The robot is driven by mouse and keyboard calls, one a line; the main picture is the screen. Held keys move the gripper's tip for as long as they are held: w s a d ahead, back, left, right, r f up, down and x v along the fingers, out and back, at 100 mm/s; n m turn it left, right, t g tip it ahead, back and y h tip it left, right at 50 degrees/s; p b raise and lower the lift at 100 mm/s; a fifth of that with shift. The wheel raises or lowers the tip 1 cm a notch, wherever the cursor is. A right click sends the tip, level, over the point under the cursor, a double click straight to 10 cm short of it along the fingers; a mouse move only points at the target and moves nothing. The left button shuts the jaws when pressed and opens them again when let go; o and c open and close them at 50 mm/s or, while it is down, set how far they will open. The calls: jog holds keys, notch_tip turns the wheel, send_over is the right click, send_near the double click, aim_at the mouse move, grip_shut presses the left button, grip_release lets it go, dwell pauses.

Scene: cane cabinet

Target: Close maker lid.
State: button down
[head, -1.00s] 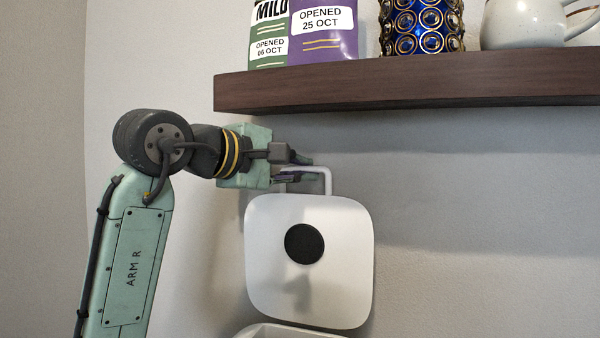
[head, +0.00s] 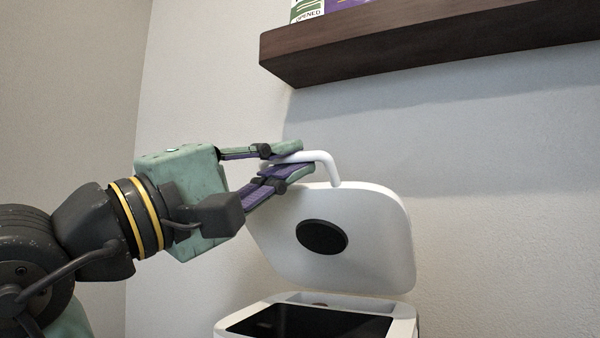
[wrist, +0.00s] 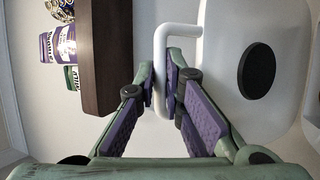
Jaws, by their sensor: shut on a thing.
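The white maker lid (head: 370,225) stands raised and tilted above the maker body (head: 405,325). It has a round black disc on its inner face and a white bar handle (head: 325,160) at its top edge. My gripper (head: 290,162) is shut on the handle, one finger above the bar and one below. In the wrist view the handle (wrist: 160,60) passes between the purple-padded fingers (wrist: 170,92), with the lid (wrist: 225,90) to the right. The maker's dark opening (head: 300,322) shows below the lid; its lower part is out of frame.
A dark wooden shelf (head: 420,45) is on the wall above, with bags (head: 308,10) on it. The wrist view also shows the shelf (wrist: 105,55) left of the handle. The wall right of the lid is bare.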

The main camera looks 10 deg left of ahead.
jog(key=shift+s+a+f+b, duration=0.15)
jog(key=shift+s+f+b, duration=0.25)
jog(key=shift+f, duration=0.35)
jog(key=shift+s+a+f+b, duration=0.1)
jog(key=shift+s+f+b, duration=0.35)
jog(key=shift+f, duration=0.3)
jog(key=shift+s+a+f+b, duration=0.15)
jog(key=shift+s+f+b, duration=0.25)
jog(key=shift+f, duration=0.35)
jog(key=c, duration=1.9)
grip_release()
jog(key=shift+w, duration=0.1)
jog(key=shift+o, duration=1.1)
jog(key=v, duration=1.2)
